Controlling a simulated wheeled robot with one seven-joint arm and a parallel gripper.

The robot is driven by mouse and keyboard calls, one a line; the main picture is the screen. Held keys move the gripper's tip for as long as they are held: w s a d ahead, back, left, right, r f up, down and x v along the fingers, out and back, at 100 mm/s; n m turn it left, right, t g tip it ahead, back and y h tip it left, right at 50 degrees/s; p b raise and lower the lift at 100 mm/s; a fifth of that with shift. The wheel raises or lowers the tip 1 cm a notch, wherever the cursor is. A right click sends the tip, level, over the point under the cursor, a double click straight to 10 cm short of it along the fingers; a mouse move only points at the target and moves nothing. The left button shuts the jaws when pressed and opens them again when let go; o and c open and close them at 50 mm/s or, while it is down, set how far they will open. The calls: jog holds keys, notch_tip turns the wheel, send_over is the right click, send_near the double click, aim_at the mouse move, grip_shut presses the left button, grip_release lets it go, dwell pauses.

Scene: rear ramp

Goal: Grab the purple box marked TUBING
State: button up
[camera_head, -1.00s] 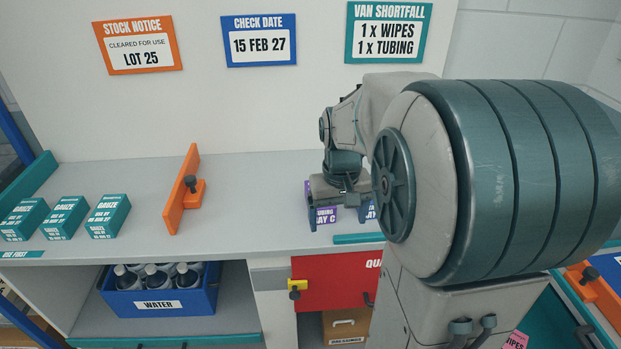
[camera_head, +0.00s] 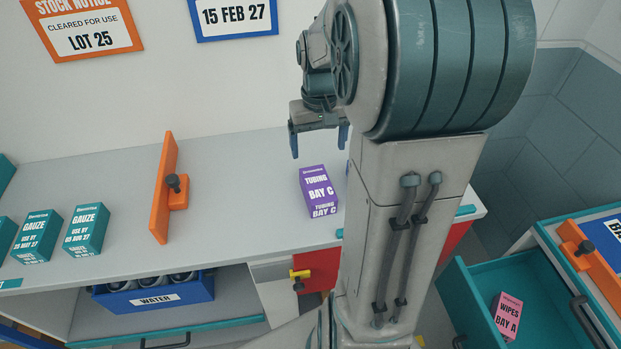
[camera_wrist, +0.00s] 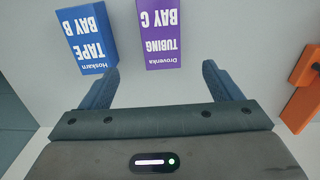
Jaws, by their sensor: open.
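The purple box marked TUBING BAY C (camera_head: 318,190) stands on the grey counter (camera_head: 240,180) in the head view. It also shows in the wrist view (camera_wrist: 159,35), beyond the space between my fingers. My gripper (camera_head: 320,143) is open and empty above the counter, up and behind the box in the head view. In the wrist view my gripper (camera_wrist: 162,82) shows both blue fingers spread apart, with the purple box clear of them. A blue box marked TAPE BAY B (camera_wrist: 85,38) stands beside the purple box, past one finger. My arm hides most of it in the head view.
An orange divider (camera_head: 165,190) stands left of the purple box. Green GAUZE boxes (camera_head: 87,229) stand farther left. A blue WATER crate (camera_head: 158,297) sits below. At right, an open teal drawer (camera_head: 470,297) holds a pink WIPES box (camera_head: 508,316).

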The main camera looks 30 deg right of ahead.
aim_at(317, 184)
jog(key=f, duration=0.4)
jog(key=f+p, duration=0.1)
jog(key=f, duration=0.8)
jog(key=shift+s+a, duration=0.2)
jog(key=shift+s, duration=0.15)
jog(key=c, duration=1.2)
